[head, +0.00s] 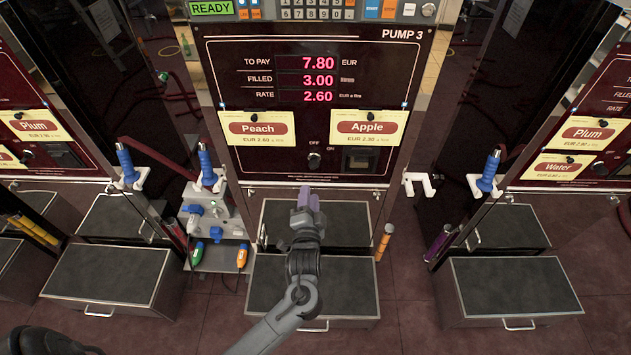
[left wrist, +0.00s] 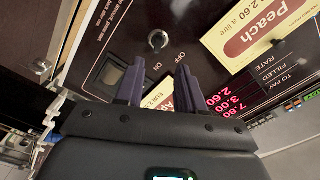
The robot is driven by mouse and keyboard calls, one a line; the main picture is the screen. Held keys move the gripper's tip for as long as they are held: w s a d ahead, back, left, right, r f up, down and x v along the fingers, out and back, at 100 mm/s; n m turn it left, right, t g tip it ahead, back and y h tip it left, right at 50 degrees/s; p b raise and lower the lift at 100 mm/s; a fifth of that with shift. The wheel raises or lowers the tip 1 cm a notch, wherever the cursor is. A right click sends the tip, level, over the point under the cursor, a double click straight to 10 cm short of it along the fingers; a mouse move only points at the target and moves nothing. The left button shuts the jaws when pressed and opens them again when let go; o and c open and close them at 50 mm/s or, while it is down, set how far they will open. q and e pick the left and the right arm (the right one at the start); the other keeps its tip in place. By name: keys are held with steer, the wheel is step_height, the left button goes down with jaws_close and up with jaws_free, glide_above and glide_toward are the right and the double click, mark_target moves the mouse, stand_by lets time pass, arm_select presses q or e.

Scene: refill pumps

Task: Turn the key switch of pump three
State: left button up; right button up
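The pump three panel (head: 230,75) is dark red, in the middle of the head view, with "PUMP 3" at its top right. My left gripper (head: 308,195) is below the switch in the head view. Its two purple fingers (left wrist: 160,68) are parted, with nothing between them.
Peach (head: 258,128) and Apple (head: 368,127) cards flank the switch. A dark square window (head: 360,159) is right of it. A white hook (head: 417,184) sticks out at the right, and a blue-handled nozzle (head: 207,168) hangs at the left.

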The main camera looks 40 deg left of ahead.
mark_target(312, 168)
arm_select(q)
steer(key=b+x, duration=0.2)
steer(key=x, duration=0.9)
steer(key=shift+w+d, duration=0.1)
steer(key=shift+d, duration=0.05)
jaws_close()
